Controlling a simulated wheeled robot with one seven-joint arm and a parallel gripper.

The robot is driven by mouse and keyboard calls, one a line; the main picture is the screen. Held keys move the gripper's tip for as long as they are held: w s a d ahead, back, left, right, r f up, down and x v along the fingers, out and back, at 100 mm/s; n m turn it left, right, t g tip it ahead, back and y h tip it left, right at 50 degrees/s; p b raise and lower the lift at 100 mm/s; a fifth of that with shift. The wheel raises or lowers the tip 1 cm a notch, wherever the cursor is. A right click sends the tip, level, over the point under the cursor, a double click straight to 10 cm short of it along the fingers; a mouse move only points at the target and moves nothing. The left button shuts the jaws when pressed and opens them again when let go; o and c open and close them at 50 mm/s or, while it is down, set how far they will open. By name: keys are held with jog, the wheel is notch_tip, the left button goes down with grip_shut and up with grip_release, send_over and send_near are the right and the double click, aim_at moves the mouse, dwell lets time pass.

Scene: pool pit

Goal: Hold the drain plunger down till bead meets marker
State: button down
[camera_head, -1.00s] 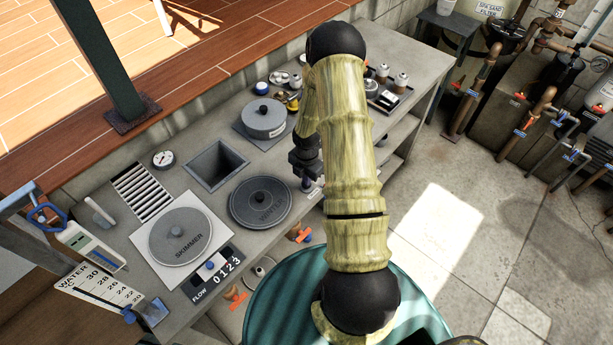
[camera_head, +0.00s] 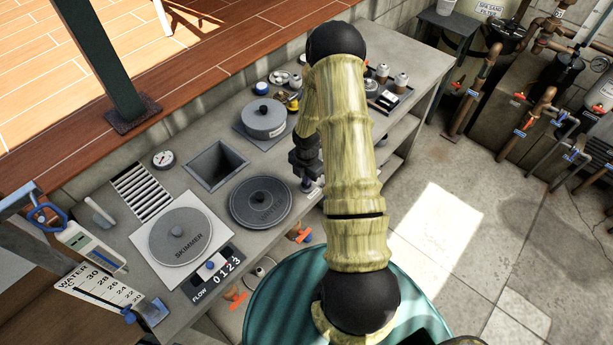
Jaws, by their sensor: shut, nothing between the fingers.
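My gripper (camera_head: 306,184) points down at the front edge of the grey bench, right of the round WINTER lid, and its fingers look shut and empty. A small pale piece (camera_head: 317,188) shows at its tip, partly hidden by my arm. I cannot tell whether this is the drain plunger or whether the fingers touch it. I cannot make out the bead or the marker; my arm covers part of the bench there.
The WINTER lid (camera_head: 261,203) and SKIMMER lid (camera_head: 180,238) lie left of my gripper. A square opening (camera_head: 216,166) is behind them. A FLOW dial strip (camera_head: 216,275) is at the front left.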

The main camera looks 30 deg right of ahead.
jog(key=shift+s+f, duration=0.5)
jog(key=shift+f, duration=0.05)
jog(key=shift+w+r+p, duration=0.1)
jog(key=shift+r+p, duration=0.15)
jog(key=shift+p, duration=0.05)
jog(key=r+p, duration=0.1)
jog(key=r, duration=0.1)
jog(key=r+p, duration=0.2)
jog(key=shift+w+d+r, duration=0.1)
jog(key=shift+w+r, duration=0.1)
jog(key=shift+r, duration=0.05)
notch_tip(320, 180, up, 10)
jog(key=b, duration=0.2)
jog(key=shift+w, duration=0.15)
jog(key=s+a+r+m+t+b, duration=0.1)
jog(key=s+a+r+m, duration=0.4)
jog(key=m, duration=0.6)
jog(key=s+a+r+m+t+b, duration=0.1)
jog(key=s+a+r+m+b, duration=0.3)
jog(key=s+a+m, duration=0.3)
jog(key=a+m, duration=0.1)
jog(key=m, duration=0.3)
jog(key=shift+s+a+r+b, duration=0.25)
jog(key=shift+s+r+b, duration=0.1)
jog(key=shift+s+r, duration=0.05)
